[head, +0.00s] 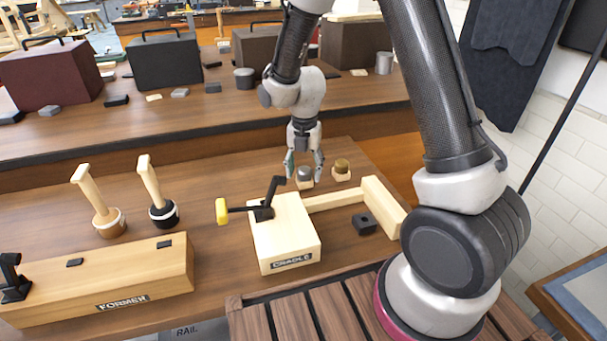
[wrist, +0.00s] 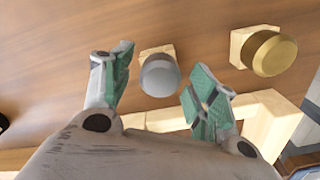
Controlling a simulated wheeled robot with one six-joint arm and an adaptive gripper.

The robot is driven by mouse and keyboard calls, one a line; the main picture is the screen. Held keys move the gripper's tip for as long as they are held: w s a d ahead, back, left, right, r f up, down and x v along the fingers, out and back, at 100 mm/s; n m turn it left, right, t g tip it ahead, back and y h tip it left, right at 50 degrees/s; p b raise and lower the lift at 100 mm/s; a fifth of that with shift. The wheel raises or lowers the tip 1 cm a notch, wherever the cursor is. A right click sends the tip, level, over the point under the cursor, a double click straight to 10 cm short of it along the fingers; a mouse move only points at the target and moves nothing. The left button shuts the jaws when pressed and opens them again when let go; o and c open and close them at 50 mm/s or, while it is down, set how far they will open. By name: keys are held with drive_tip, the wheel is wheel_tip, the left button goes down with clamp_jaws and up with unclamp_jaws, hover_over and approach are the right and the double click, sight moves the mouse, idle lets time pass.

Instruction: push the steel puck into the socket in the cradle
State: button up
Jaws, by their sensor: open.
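The steel puck (head: 304,174) is a grey cylinder on a small pale wooden block, behind the cradle. It also shows in the wrist view (wrist: 160,75), lying between my fingers' directions and slightly beyond the tips. My gripper (head: 304,168) is open, pointing down, with one finger on each side of the puck. I cannot tell whether either finger touches it. The cradle (head: 285,240) is a pale wooden block with a black clamp and yellow knob (head: 222,211). Its socket is not clearly visible.
A brass puck (head: 342,164) on its own block stands just right of the steel one. A wooden rail (head: 384,207) and a small black block (head: 365,224) lie right of the cradle. Two mallet-like tools (head: 159,190) and the former (head: 110,280) are at left.

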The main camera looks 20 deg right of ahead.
sight(304, 169)
drive_tip(key=shift+c, duration=0.4)
drive_tip(key=c, duration=1.1)
drive_tip(key=shift+o, duration=0.2)
drive_tip(key=shift+r, duration=0.75)
drive_tip(key=shift+r, duration=1.4)
drive_tip(key=shift+r, duration=0.1)
